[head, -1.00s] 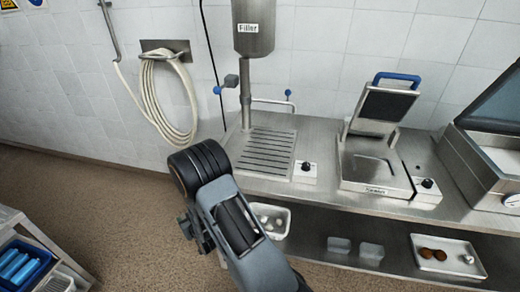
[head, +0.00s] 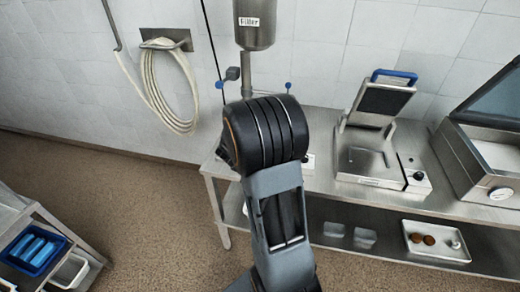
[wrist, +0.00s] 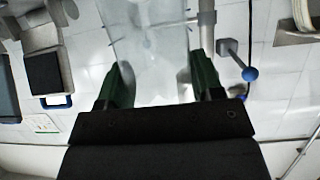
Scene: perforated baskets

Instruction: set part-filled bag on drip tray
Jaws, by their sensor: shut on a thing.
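My gripper (wrist: 160,78) is shut on a pale, see-through bag (wrist: 152,52), which hangs between the two dark green fingers in the wrist view. How full the bag is cannot be told. In the head view my arm's thick black joint hides the gripper and bag. The drip tray below the steel filler (head: 255,22) is also hidden behind my arm in the head view, and I cannot make it out surely in the wrist view.
A steel bench (head: 405,200) runs along the tiled wall. A hinged press (head: 375,135) and a lidded steel machine (head: 485,160) stand to the right. The filler's post and a blue-knobbed lever (wrist: 249,74) are close to the bag. A hose (head: 165,85) hangs left.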

